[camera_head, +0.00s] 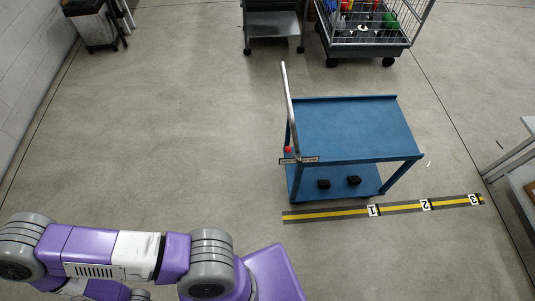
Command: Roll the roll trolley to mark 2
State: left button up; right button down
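The blue roll trolley (355,125) stands upright on the floor right of centre, with a flat top and a lower shelf. Its grey push handle (287,90) rises at its left side. A small red part and a label plate (299,160) sit at its front left corner. A yellow and black floor strip (330,214) runs just in front of it. Mark 2 (425,204) lies on the strip between mark 1 (373,210) and mark 3 (473,199). The trolley's front right leg is roughly behind mark 1. Neither of my grippers shows; only a purple arm is visible, at the lower left.
Two small black objects (338,182) are on the trolley's lower shelf. A wire cart (365,45) and a grey cart (272,25) stand behind. A bin (92,28) is at the upper left. A table edge (528,185) is at the right. The left floor is clear.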

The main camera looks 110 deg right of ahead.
aim_at(337, 138)
jog(key=z, duration=4.2)
jog(key=k, duration=0.45)
jog(key=z, duration=0.7)
jog(key=i, duration=0.7)
jog(key=u, duration=0.2)
